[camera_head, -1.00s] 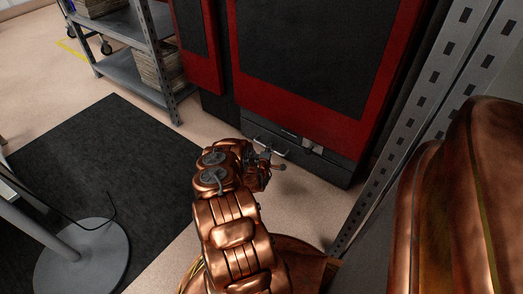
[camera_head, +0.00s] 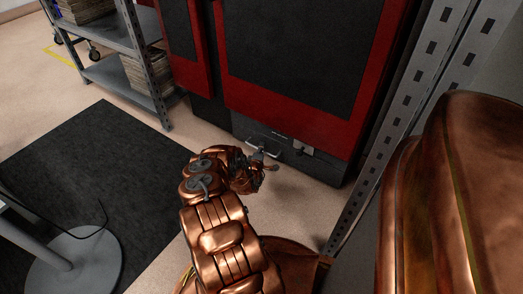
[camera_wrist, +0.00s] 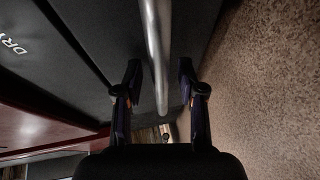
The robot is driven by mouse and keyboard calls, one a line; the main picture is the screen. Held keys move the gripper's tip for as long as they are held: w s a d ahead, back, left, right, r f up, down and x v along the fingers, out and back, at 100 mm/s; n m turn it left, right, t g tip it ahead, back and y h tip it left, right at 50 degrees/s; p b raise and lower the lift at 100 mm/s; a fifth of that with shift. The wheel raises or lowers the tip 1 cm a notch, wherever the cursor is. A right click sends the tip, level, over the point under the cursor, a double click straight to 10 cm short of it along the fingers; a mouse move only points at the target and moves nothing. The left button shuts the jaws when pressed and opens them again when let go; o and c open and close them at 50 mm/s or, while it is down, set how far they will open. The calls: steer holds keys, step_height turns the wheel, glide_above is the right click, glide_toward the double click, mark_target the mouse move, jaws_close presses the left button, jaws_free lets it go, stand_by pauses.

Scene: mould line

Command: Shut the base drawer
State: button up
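The base drawer (camera_head: 240,125) is the dark front low on the red and black machine, with a light metal handle (camera_head: 263,144). My gripper (camera_head: 262,161) is at this handle, low over the floor. In the wrist view the handle bar (camera_wrist: 158,40) runs lengthwise between the two fingers of my gripper (camera_wrist: 160,68). The fingers are apart, with a gap showing on each side of the bar. My arm hides part of the drawer front in the head view. I cannot tell how far out the drawer stands.
A grey metal post (camera_head: 385,145) stands close on the right. A shelf rack (camera_head: 118,75) with stacked items is at the back left. A dark mat (camera_head: 105,175) lies on the left, with a round-based stand (camera_head: 75,260) at its front. Bare floor shows between mat and machine.

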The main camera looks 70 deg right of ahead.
steer(key=shift+a, duration=0.1)
steer(key=v, duration=1.2)
stand_by(0.7)
